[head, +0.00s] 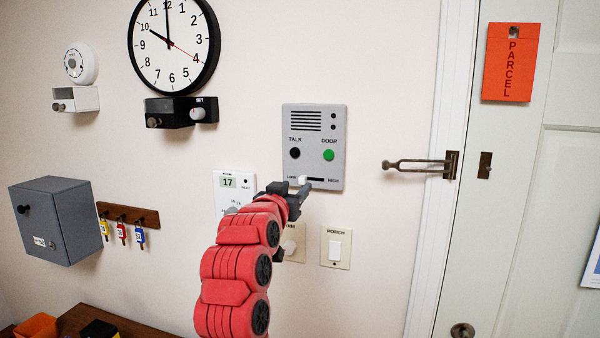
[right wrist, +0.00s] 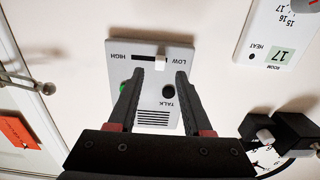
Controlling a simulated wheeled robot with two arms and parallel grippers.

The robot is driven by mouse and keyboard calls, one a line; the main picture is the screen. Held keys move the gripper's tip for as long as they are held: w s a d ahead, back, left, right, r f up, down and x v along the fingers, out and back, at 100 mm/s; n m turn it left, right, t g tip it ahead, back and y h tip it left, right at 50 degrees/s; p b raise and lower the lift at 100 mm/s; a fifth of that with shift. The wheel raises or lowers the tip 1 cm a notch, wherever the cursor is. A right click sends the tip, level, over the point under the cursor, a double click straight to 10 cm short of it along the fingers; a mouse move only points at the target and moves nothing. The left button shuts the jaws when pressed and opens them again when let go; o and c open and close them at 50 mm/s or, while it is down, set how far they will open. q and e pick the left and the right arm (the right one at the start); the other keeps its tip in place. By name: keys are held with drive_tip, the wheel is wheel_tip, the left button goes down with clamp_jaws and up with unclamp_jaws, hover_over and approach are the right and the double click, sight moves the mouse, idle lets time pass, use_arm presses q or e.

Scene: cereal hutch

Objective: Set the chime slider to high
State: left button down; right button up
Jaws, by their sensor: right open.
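The chime slider is at the lower edge of a grey intercom panel (head: 313,165) on the wall. Its white knob (head: 302,180) sits nearer the LOW end than the HIGH end. In the right wrist view, turned upside down, the knob (right wrist: 160,57) shows with HIGH on the left and LOW on the right. My right gripper (head: 304,187) is open in front of the slider, and its fingertips (right wrist: 160,76) lie on either side of the knob's line. I cannot tell any contact with the knob. My left gripper is not in view.
A thermostat (head: 226,187) is left of the panel, a PORCH switch (head: 335,247) below it. A metal door latch (head: 420,164) sticks out at the right. A clock (head: 174,42), grey box (head: 58,220) and key rack (head: 128,214) are further left. Wall right of the panel is bare.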

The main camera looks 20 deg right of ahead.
sight(301, 181)
drive_tip(key=p+x, duration=0.1)
drive_tip(key=x, duration=0.4)
drive_tip(key=shift+c, duration=0.2)
clamp_jaws()
idle(1.1)
